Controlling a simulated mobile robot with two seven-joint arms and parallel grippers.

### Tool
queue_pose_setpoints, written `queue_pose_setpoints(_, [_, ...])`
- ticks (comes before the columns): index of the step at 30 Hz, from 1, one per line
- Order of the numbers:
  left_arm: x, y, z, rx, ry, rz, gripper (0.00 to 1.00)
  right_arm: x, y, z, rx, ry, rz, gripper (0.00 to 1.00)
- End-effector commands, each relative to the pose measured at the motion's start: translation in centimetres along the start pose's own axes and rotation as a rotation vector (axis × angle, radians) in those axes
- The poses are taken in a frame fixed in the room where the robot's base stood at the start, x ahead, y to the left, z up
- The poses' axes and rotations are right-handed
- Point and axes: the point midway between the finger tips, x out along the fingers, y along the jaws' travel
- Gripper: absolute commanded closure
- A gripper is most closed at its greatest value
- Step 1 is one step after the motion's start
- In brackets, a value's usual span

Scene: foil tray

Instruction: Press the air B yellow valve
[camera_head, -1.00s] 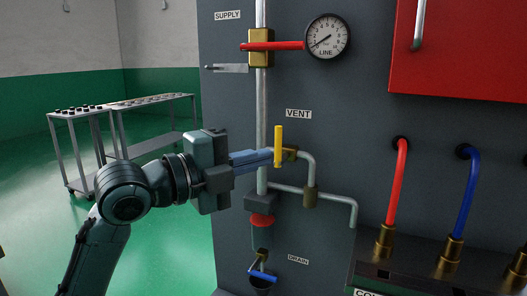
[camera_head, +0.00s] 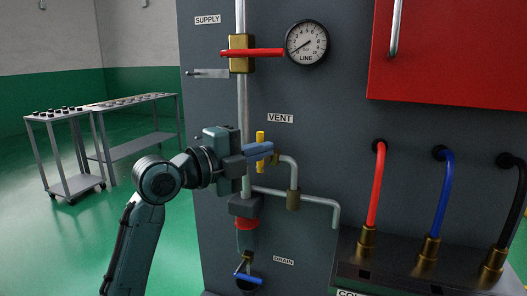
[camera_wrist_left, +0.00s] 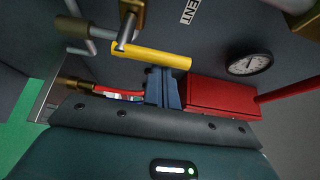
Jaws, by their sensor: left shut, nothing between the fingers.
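The yellow valve handle (camera_head: 260,136) stands upright below the VENT label on the dark panel. It also shows as a yellow bar in the left wrist view (camera_wrist_left: 150,55). My left gripper (camera_head: 270,148) is shut and empty, with its blue fingers across the middle of the handle in the head view. In the left wrist view its fingertips (camera_wrist_left: 162,72) lie at the bar's edge; I cannot tell whether they touch it. No "air B" label is readable. My right gripper is not in view.
A red supply lever (camera_head: 265,53) and a gauge (camera_head: 307,41) are above. A blue drain handle (camera_head: 248,278) is below. Pipes (camera_head: 300,197) run beside the valve. A red box (camera_head: 450,60) and hoses (camera_head: 376,185) are at right. Carts (camera_head: 60,150) stand left on open floor.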

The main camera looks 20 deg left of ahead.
Motion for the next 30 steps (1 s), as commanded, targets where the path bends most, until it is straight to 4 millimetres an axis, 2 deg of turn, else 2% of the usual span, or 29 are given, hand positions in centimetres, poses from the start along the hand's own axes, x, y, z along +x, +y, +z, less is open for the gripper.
queue_pose_setpoints(30, [-0.34, 0.03, 0.62, -0.12, -0.002, -0.071, 1.0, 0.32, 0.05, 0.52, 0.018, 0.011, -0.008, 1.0])
